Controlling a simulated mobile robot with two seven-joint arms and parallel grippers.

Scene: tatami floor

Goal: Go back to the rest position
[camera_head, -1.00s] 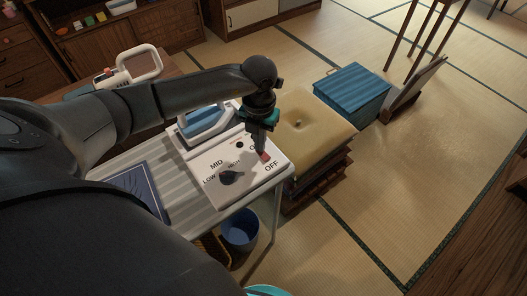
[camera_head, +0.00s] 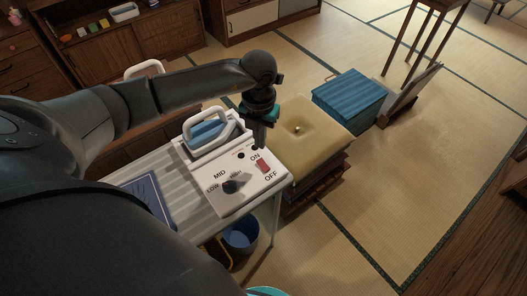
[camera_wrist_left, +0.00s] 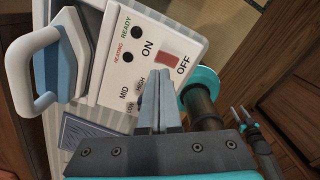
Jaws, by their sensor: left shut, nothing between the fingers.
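My left gripper (camera_head: 259,142) is shut and empty, pointing down above the white control box (camera_head: 222,198) near the ON mark. In the left wrist view its fingers (camera_wrist_left: 158,78) are together, in front of the box panel. The box carries a red ON/OFF switch (camera_head: 263,166), which also shows in the left wrist view (camera_wrist_left: 167,60), and a dark knob (camera_head: 233,186) beside LOW, MID and HIGH. In the left wrist view, what looks like my right gripper (camera_wrist_left: 239,111) shows small at the right, with two thin prongs; its opening is unclear.
A blue-and-white iron (camera_head: 205,132) rests behind the panel on the ironing board (camera_head: 180,185). A yellow cushion (camera_head: 310,130) lies on a stack to the right, near a blue box (camera_head: 350,96). A blue bin (camera_head: 241,236) stands below.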

